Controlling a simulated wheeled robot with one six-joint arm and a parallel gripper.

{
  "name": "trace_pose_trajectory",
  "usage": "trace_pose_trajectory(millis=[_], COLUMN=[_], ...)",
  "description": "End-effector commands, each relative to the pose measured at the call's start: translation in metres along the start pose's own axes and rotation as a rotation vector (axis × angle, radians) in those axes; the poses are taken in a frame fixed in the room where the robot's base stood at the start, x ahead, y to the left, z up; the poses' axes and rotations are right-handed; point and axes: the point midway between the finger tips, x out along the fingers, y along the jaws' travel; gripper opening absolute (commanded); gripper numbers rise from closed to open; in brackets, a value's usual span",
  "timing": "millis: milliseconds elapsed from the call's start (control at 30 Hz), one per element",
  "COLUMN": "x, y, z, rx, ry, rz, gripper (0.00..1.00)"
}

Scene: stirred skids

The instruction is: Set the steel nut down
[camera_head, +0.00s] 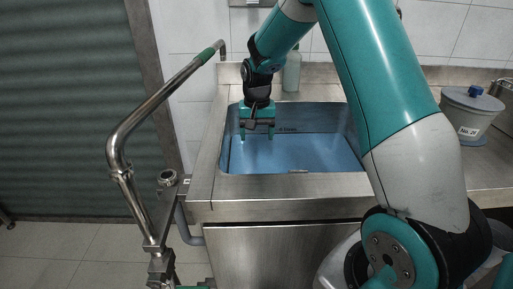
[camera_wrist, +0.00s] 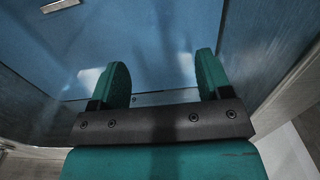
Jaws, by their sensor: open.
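My gripper (camera_head: 257,136) hangs over the left part of the blue sink basin (camera_head: 300,154), with its fingers pointing down. In the wrist view my gripper (camera_wrist: 161,78) has its two green fingers apart, with only blue basin surface between them. I cannot make out a steel nut for certain in either view. A small round metal piece (camera_head: 167,177) shows left of the sink, but I cannot tell what it is. A small pale metal piece (camera_head: 298,171) shows at the basin's front edge. A flat metal piece (camera_wrist: 60,5) shows at the wrist view's top edge.
A bent metal rail (camera_head: 122,150) with a green end stands left of the sink. A bottle (camera_head: 292,72) stands behind the basin. A lidded grey bucket (camera_head: 468,115) is on the right counter. The steel rim (camera_head: 290,184) borders the basin in front.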

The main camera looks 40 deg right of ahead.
Motion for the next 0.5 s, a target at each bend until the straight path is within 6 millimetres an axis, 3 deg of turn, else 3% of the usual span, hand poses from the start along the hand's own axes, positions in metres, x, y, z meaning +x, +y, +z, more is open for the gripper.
trace_pose_trajectory(millis=[67, 167, 267, 333, 500], x=[-0.013, -0.040, -0.073, -0.096, -0.130], y=[-0.008, -0.030, -0.053, -0.065, -0.065], z=[0.011, 0.045, 0.103, 0.154, 0.277], rx=[-0.040, -0.165, -0.356, -0.518, -0.890], ry=[0.002, 0.006, 0.009, 0.009, 0.009], rz=[-0.013, -0.054, -0.115, -0.166, -0.285], gripper=[0.72, 0.72, 0.72, 0.72, 0.72])
